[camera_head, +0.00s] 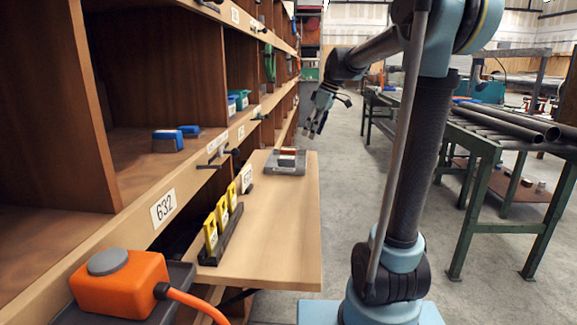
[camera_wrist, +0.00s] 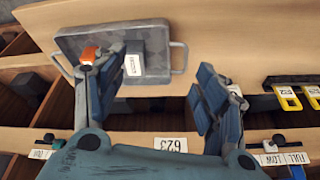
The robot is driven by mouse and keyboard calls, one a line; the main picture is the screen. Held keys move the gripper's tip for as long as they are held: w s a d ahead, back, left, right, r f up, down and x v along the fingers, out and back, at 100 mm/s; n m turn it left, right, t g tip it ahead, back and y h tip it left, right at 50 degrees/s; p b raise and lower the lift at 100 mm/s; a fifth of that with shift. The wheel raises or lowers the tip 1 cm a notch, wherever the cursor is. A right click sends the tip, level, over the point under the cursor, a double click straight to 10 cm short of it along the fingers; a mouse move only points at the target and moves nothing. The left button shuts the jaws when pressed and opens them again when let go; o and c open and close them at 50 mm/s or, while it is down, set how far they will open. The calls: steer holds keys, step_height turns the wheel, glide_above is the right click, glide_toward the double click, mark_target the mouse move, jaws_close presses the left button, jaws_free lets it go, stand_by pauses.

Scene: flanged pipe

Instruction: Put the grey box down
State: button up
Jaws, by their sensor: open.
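A small grey box with a white label (camera_wrist: 134,64) sits in a shallow grey metal tray (camera_wrist: 176,58) in the wrist view. In the head view the tray (camera_head: 286,170) lies at the far end of the wooden board, and the small box (camera_head: 287,160) shows small inside it. My gripper (camera_head: 318,116) is above and to the right of the tray in the head view. In the wrist view my gripper (camera_wrist: 163,82) is open with nothing between its fingers. The left finger overlaps the tray and is close to the box in the picture; contact cannot be told.
An orange item (camera_wrist: 89,55) is also at the tray, partly behind my left finger. Yellow tags (camera_head: 221,220) stand in a black rack on the board. An orange device (camera_head: 120,284) is at the near left. Shelving lines the left; the board's middle is clear.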

steer(key=w+a+r+n, duration=0.1)
steer(key=w+a+n, duration=0.25)
steer(key=w, duration=0.35)
steer(key=y, duration=0.1)
glide_toward(287, 157)
steer(key=shift+m, duration=0.45)
steer(key=x, duration=0.5)
steer(key=shift+a+f, duration=0.1)
steer(key=shift+x, duration=2.7)
steer(key=shift+c, duration=0.2)
steer(key=c, duration=1.4)
steer(key=shift+o, duration=0.2)
step_height(287, 157, up, 10)
